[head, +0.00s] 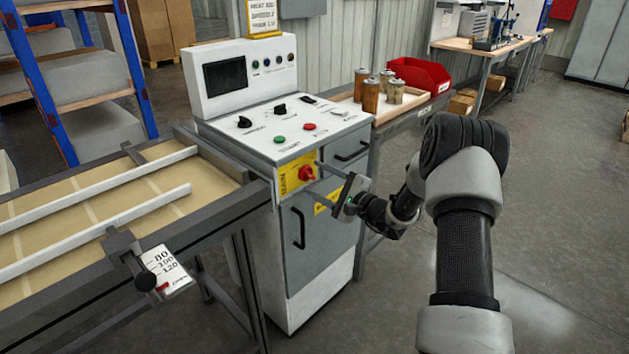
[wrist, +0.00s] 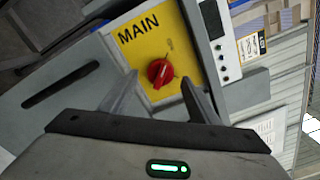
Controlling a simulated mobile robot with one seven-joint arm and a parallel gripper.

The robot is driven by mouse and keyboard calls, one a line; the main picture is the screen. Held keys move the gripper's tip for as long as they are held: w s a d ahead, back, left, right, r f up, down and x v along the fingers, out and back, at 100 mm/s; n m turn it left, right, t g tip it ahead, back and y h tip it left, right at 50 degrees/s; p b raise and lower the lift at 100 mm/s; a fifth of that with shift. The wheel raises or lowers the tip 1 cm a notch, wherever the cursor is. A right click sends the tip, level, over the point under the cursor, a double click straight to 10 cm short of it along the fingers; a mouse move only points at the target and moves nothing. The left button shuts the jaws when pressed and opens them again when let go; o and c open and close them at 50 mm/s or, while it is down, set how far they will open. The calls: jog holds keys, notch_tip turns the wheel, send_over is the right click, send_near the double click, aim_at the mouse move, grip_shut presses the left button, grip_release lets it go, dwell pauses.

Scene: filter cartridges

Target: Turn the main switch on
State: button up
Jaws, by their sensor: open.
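The main switch (head: 306,173) is a red rotary knob on a yellow plate on the front of the white and grey control cabinet. In the wrist view the red knob (wrist: 160,73) sits on the yellow plate (wrist: 138,40) marked MAIN. Small print beside the knob is too blurred to read, so I cannot tell its setting. My gripper (head: 324,180) is open in front of the cabinet, pointing at the knob. In the wrist view the fingers of my gripper (wrist: 158,82) stand on either side of the knob, apparently short of it and empty.
The cabinet top (head: 290,125) carries black knobs and green and red buttons. A conveyor table (head: 100,215) adjoins at left. A bench (head: 420,103) with several cartridges (head: 371,95) and a red bin (head: 420,75) stands at right. Two dark handles are on the cabinet front. Floor at right is clear.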

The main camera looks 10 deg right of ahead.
jog(key=shift+w+a, duration=0.45)
jog(key=shift+w, duration=0.1)
jog(key=c, duration=1)
jog(key=shift+c, duration=0.2)
